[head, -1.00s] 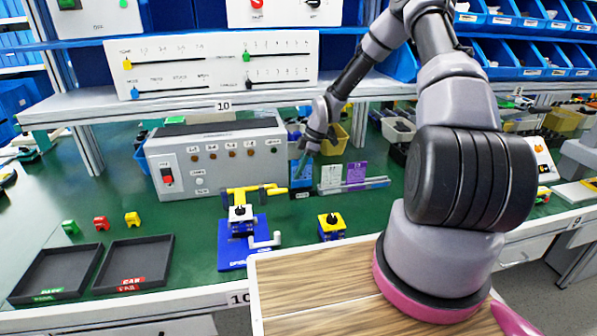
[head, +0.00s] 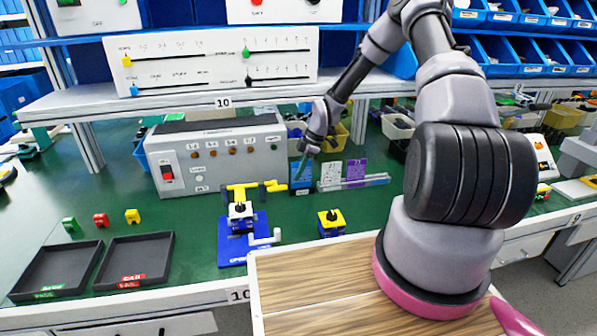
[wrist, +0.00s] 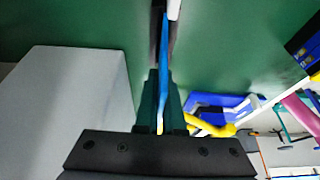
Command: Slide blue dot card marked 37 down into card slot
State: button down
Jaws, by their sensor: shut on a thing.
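The blue card (head: 301,181) is upright beside the left end of the clear card rail (head: 365,183), left of a white card (head: 331,174) and a purple card (head: 356,171) that stand in it. My gripper (head: 303,165) is shut on the blue card from above. In the wrist view the card (wrist: 165,75) shows edge-on as a thin blue strip between the dark green fingers (wrist: 163,105). Its number and dot cannot be read. I cannot tell whether its lower edge is in a slot.
A grey control box (head: 218,160) stands close on the left. A blue-based fixture with a yellow clamp (head: 240,225) and a small yellow-and-blue switch block (head: 331,223) are in front. A shelf (head: 220,100) runs above and behind.

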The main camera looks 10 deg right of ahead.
jog(key=shift+f, duration=0.85)
jog(key=c, duration=1)
grip_release()
jog(key=shift+o, duration=0.2)
jog(key=v, duration=1)
jog(key=shift+d+r, duration=0.15)
jog(key=shift+r, duration=0.25)
jog(key=shift+r, duration=0.1)
notch_tip(320, 180, up, 9)
